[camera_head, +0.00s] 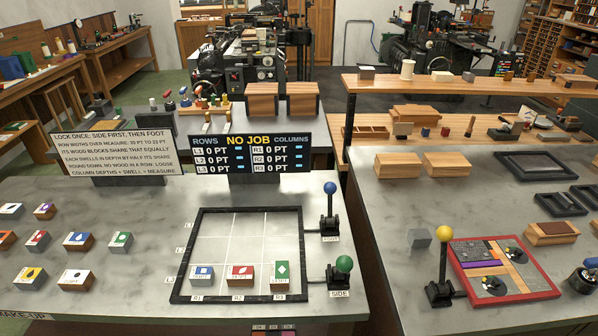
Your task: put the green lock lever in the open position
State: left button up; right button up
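The green lock lever (343,265) stands at the lower right corner of the dark type frame (189,260), above a "SIDE" label. Its green ball sits close above a black base, lower over its base than the blue ball is over its own. A blue-balled lever (330,189) stands upright at the frame's upper right. Inside the frame, along its lower row, sit a blue-marked block (201,275), a red-marked block (240,275) and a green-marked block (281,273). Which lock position the green lever is in cannot be told. Neither of my grippers is in view.
Loose marked blocks, such as one with a blue mark (78,240), lie on the left of the table. A "NO JOB" board (251,154) stands behind the frame. A yellow-balled lever (446,238) and a red-edged tray (462,280) are on the right table, across a gap.

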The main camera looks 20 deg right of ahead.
aim_at(344, 263)
jog(key=l, duration=0.45)
jog(key=k+l, duration=0.15)
jog(key=l, duration=0.75)
jog(key=k+u, duration=0.05)
